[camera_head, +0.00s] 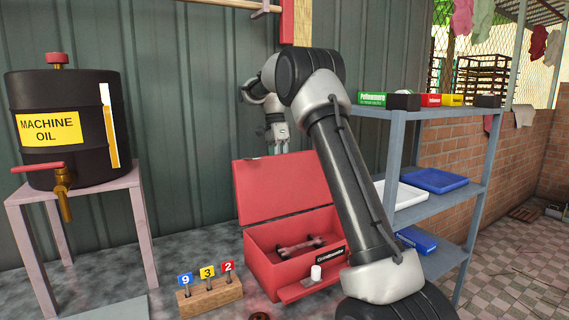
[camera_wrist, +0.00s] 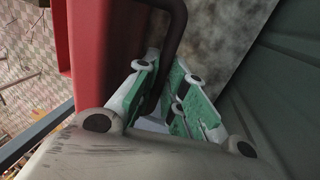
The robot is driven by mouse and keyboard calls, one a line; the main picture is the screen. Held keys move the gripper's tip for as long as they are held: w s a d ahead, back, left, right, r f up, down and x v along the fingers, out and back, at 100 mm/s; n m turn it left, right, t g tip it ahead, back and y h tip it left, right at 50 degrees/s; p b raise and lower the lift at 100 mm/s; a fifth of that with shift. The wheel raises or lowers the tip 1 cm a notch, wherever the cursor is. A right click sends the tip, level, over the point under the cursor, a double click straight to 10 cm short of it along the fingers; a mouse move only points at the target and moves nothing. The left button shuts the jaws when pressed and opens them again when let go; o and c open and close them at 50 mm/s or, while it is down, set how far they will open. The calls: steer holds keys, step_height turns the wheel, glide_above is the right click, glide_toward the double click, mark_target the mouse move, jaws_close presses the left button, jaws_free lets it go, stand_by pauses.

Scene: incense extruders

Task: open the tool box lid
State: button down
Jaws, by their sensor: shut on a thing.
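A metal tool (camera_head: 300,243) lies in the box. My gripper (camera_head: 279,148) is at the lid's top edge. In the wrist view my gripper (camera_wrist: 168,92) is shut on the dark curved lid handle (camera_wrist: 176,28), beside the red lid (camera_wrist: 105,50). The handle is hard to make out in the head view. My arm covers part of the box's right side.
A machine oil drum (camera_head: 75,110) stands on a pink stand (camera_head: 82,196) at left. A wooden block (camera_head: 210,295) with numbered tags is before the box. A grey shelf (camera_head: 435,212) with trays is at right. The wall (camera_head: 190,100) is close behind.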

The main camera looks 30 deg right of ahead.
steer(key=shift+w+f, duration=0.4)
steer(key=shift+w, duration=0.35)
steer(key=shift+w+f, duration=0.1)
steer(key=c, duration=1.5)
jaws_free()
steer(key=shift+w+f, duration=0.15)
steer(key=shift+w, duration=0.1)
steer(key=shift+s, duration=0.1)
steer(key=shift+r, duration=0.2)
steer(key=shift+v, duration=3.65)
